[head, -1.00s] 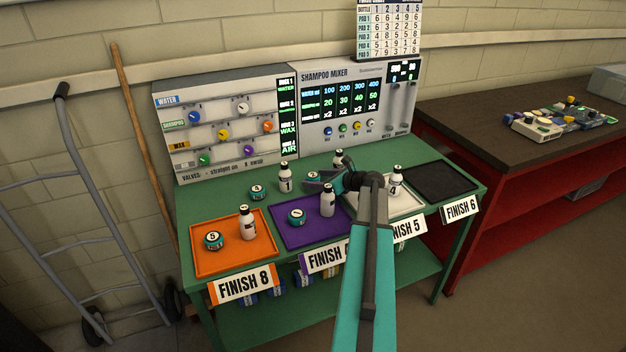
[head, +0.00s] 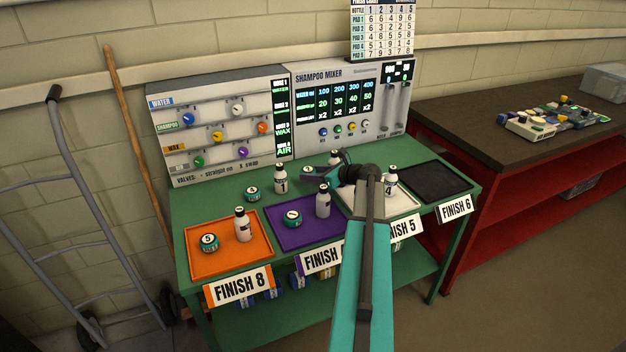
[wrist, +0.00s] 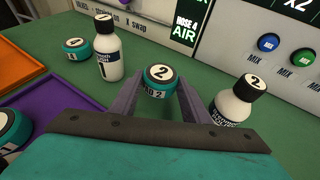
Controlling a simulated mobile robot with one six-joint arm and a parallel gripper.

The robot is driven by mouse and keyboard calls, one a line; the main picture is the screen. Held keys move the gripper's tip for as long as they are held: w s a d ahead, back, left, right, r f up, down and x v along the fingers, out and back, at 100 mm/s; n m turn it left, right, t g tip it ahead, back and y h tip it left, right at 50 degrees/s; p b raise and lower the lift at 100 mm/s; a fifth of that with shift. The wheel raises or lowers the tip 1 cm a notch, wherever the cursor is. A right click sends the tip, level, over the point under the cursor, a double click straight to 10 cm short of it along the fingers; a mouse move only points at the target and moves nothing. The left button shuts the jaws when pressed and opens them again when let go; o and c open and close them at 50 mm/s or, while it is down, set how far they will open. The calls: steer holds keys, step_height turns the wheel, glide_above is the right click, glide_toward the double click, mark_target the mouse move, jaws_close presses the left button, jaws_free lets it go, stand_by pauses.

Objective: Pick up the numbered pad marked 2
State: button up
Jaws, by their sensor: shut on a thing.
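The pad marked 2 (wrist: 160,82) is a round teal pad with a black rim and a white top bearing a black 2. In the wrist view it sits between the two fingers of my gripper (wrist: 158,98), which is shut on it. In the head view the pad (head: 308,169) shows only in part, beside my gripper (head: 318,172) behind the purple tray. Whether the pad touches the green table cannot be told.
A white bottle marked 2 (wrist: 238,100) stands close right of my gripper. A bottle marked 1 (wrist: 108,50) and another teal pad (wrist: 76,48) stand to the left. Purple (head: 272,232), orange (head: 205,264) and black (head: 437,178) trays line the front. The shampoo mixer (head: 350,110) stands behind.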

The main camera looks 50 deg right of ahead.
mark_target(313, 172)
steer(key=shift+r+b, duration=0.3)
steer(key=shift+r, duration=3.25)
